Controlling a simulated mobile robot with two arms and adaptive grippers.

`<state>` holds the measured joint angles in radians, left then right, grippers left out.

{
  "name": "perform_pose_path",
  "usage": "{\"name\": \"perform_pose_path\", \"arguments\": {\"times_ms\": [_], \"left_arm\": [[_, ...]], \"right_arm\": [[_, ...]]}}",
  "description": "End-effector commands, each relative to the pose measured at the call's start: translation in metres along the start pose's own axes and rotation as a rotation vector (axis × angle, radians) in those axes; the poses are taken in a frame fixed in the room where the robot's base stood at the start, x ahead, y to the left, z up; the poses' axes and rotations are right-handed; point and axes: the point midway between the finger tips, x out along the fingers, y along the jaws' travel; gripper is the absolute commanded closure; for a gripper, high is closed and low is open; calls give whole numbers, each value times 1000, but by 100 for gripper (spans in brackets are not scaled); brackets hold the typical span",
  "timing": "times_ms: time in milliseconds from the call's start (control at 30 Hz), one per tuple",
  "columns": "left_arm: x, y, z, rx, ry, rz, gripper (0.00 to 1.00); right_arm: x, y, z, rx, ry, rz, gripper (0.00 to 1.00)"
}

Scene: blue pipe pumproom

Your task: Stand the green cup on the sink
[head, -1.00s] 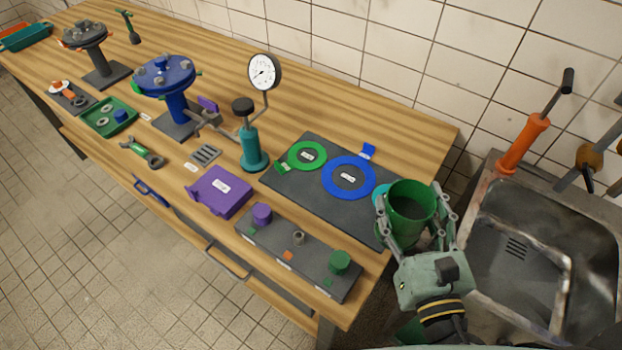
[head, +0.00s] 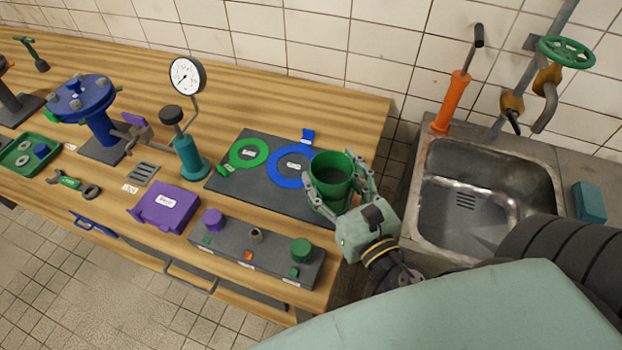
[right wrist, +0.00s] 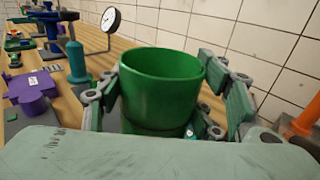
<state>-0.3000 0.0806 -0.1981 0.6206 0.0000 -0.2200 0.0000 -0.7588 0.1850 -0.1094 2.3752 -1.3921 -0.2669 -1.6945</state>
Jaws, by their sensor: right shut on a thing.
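The green cup (head: 331,176) is upright in my right gripper (head: 340,195), whose fingers are shut around its sides. The cup fills the middle of the right wrist view (right wrist: 162,85), with a finger on each side. In the head view the cup appears over the right end of the workbench; its base is partly hidden, so I cannot tell its height above the bench. The steel sink (head: 424,165) stands to the right of the gripper, with its basin empty. My left gripper is not in view.
The workbench (head: 345,100) holds a dark mat (head: 235,187) with green and blue rings, a purple box (head: 164,206) and a gauge pump (head: 190,155). An orange-handled tool (head: 453,100) and a tap (head: 548,75) stand behind the sink. A teal block (head: 589,203) lies on the sink's right rim.

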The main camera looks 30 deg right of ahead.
Motion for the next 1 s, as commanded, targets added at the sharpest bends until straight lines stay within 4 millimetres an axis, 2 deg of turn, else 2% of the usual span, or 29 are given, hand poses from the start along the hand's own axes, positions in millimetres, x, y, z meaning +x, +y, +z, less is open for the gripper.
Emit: {"name": "perform_pose_path", "arguments": {"times_ms": [33,100,300,400,633,1000], "left_arm": [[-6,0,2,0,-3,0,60],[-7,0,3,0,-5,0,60],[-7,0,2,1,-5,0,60],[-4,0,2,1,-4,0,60],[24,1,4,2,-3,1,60],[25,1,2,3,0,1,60]], "right_arm": [[13,4,-3,1,-3,-1,79],[27,7,-13,1,-2,-2,79],[52,14,-31,1,0,-1,79],[55,16,-37,1,1,-1,79],[55,15,-72,0,2,-1,79],[55,15,-74,1,1,-1,79]]}}
